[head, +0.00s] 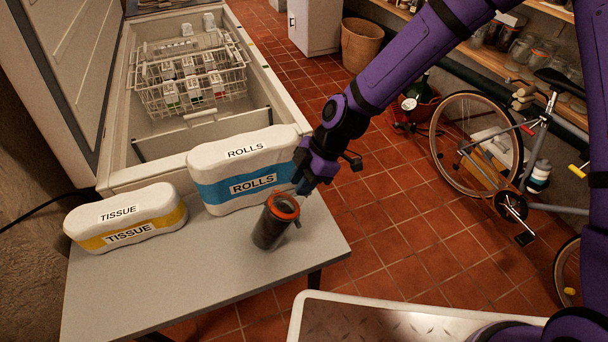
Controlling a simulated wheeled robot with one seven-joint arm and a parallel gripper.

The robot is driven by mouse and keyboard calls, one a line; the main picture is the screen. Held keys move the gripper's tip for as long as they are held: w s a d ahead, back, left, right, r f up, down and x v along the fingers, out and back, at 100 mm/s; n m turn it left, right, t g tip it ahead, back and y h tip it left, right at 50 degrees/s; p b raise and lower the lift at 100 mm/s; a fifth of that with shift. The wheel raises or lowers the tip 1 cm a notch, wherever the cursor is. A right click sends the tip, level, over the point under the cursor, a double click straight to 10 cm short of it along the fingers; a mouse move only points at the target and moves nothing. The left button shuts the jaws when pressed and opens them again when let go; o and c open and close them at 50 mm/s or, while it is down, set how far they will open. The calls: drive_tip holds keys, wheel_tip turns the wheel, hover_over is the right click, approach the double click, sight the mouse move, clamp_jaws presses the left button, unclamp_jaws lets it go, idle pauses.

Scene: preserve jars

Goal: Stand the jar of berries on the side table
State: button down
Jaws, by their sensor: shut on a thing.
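The jar of berries (268,230) is dark glass with an orange-red ring at its top. It leans slightly in the picture, over the right part of the grey side table (190,275). My gripper (298,189) reaches in from the upper right and is shut on the jar near its rim. The fingertips are small and partly hidden here. I cannot tell whether the jar's base touches the tabletop.
A blue-banded rolls pack (240,172) stands just behind the jar, and a yellow-banded tissue pack (125,217) stands at left. An open chest freezer (270,85) is behind the table. The tabletop's front is clear. A bicycle (475,140) stands at right.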

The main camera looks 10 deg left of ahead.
drive_tip(key=shift+d+f, duration=0.15)
drive_tip(key=shift+f, duration=0.45)
drive_tip(key=c, duration=0.9)
unclamp_jaws()
drive_tip(key=v, duration=1.2)
drive_tip(key=s+d+r+m+t+h, duration=0.3)
drive_tip(key=d+r+m+t+h, duration=0.2)
drive_tip(key=d+r+m, duration=1)
drive_tip(key=s+d+r+m+t, duration=0.1)
drive_tip(key=s+d+r+m, duration=0.3)
drive_tip(key=s+d, duration=0.3)
drive_tip(key=s+d+r+m+t, duration=0.2)
drive_tip(key=s+d+r+m, duration=0.3)
drive_tip(key=d, duration=0.5)
drive_tip(key=shift+s+d+r, duration=0.35)
drive_tip(key=shift+s+r, duration=0.35)
drive_tip(key=shift+s, duration=0.4)
